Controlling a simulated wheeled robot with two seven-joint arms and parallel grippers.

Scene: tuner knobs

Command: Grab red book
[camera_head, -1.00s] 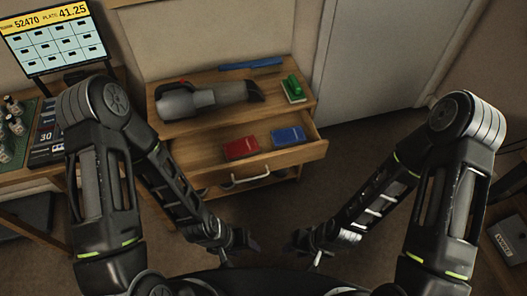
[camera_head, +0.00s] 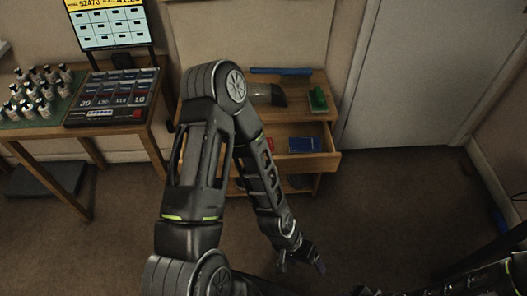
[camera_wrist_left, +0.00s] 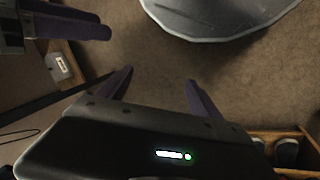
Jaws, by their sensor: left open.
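The red book (camera_head: 270,144) lies in the open drawer (camera_head: 325,160) of a wooden cabinet. My left forearm hides most of it in the head view, so only a thin red part shows. A blue book (camera_head: 304,145) lies to its right in the drawer. My left gripper (camera_head: 300,262) hangs in front of the cabinet, over the floor and well apart from the red book. In the left wrist view its two fingers (camera_wrist_left: 158,90) are spread with nothing between them. My right gripper (camera_wrist_left: 68,22) shows at the top left of that view; its opening is unclear.
A partly hidden grey device (camera_head: 265,95), a blue bar (camera_head: 281,71) and a green-topped block (camera_head: 318,99) lie on the cabinet top. A table with bottles (camera_head: 40,88) and a black panel (camera_head: 112,97) stands left.

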